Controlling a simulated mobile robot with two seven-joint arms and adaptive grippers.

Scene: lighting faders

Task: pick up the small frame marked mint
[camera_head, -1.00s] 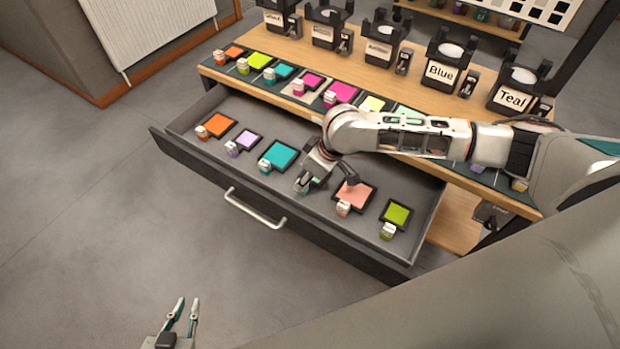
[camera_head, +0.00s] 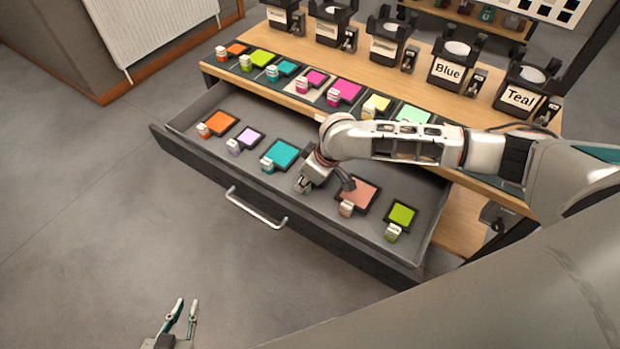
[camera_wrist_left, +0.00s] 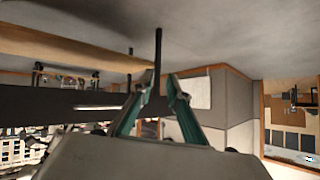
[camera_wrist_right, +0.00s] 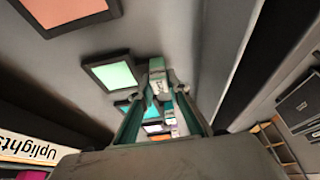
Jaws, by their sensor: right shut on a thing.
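The small mint frame (camera_wrist_right: 115,74) has a pale green pane in a dark border. In the right wrist view it lies beside my right gripper (camera_wrist_right: 163,92), whose fingers are shut on its white-topped tab (camera_wrist_right: 156,64). In the head view my right gripper (camera_head: 325,186) reaches down into the open drawer, between the teal frame (camera_head: 283,154) and the salmon frame (camera_head: 360,193), and hides most of the mint frame. I cannot tell whether the frame is clear of the drawer floor. My left gripper (camera_head: 182,311) is open and empty over the floor, well away from the drawer.
The open drawer (camera_head: 336,240) also holds orange (camera_head: 220,122), lilac (camera_head: 247,139) and green (camera_head: 402,214) frames. More coloured frames, including a larger mint one (camera_head: 413,115), lie along the wooden bench (camera_head: 300,50). Labelled black holders (camera_head: 451,65) stand behind them.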

